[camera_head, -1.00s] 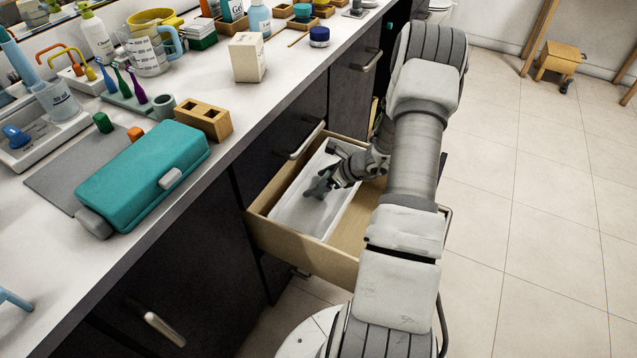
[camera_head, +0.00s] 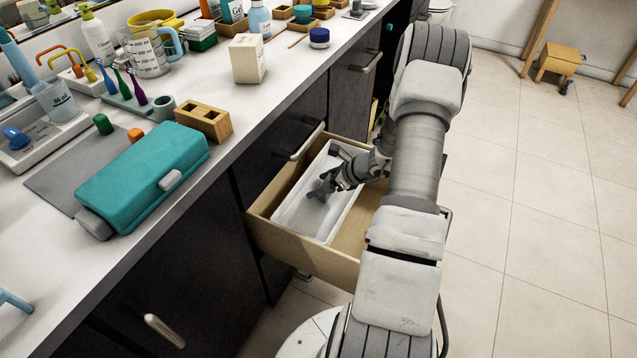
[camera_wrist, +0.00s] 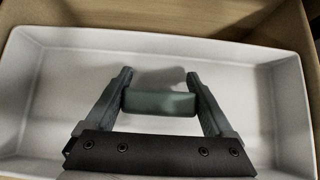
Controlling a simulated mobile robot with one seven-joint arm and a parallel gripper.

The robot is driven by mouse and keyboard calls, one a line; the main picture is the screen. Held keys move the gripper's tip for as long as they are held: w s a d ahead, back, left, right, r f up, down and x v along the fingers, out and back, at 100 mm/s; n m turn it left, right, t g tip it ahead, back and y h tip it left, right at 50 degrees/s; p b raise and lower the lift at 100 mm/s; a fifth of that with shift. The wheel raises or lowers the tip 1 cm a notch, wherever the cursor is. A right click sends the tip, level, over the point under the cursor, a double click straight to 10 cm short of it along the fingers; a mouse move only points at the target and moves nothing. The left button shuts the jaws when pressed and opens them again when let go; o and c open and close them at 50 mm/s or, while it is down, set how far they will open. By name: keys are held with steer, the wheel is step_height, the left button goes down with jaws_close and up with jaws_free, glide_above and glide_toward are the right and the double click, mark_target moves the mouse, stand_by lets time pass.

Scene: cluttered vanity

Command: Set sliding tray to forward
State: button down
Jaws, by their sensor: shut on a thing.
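The sliding tray (camera_head: 298,217) is a white, shallow rectangular tray inside the open wooden drawer. It also fills most of the wrist view (camera_wrist: 70,60). My gripper (camera_head: 324,187) reaches down into the tray from the right. In the wrist view my gripper (camera_wrist: 158,78) has one finger on each side of a grey-green block (camera_wrist: 160,102) and is shut on it. The block looks like the tray's handle, but how it joins the tray is hidden. The far part of the tray is partly covered by my wrist in the head view.
The wooden drawer (camera_head: 310,257) stands out from the dark cabinet, with bare drawer floor along the tray's right side. The countertop above holds a teal case (camera_head: 145,175), a wooden block with holes (camera_head: 203,121) and a white box (camera_head: 247,60). Open floor lies to the right.

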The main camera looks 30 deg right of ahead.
steer(key=s+d, duration=0.8)
steer(key=s, duration=0.6)
steer(key=shift+d, duration=0.1)
jaws_free()
steer(key=shift+r, duration=0.1)
steer(key=p+v, duration=0.5)
steer(key=v, duration=1.2)
steer(key=shift+s+d, duration=0.15)
steer(key=shift+d, duration=0.05)
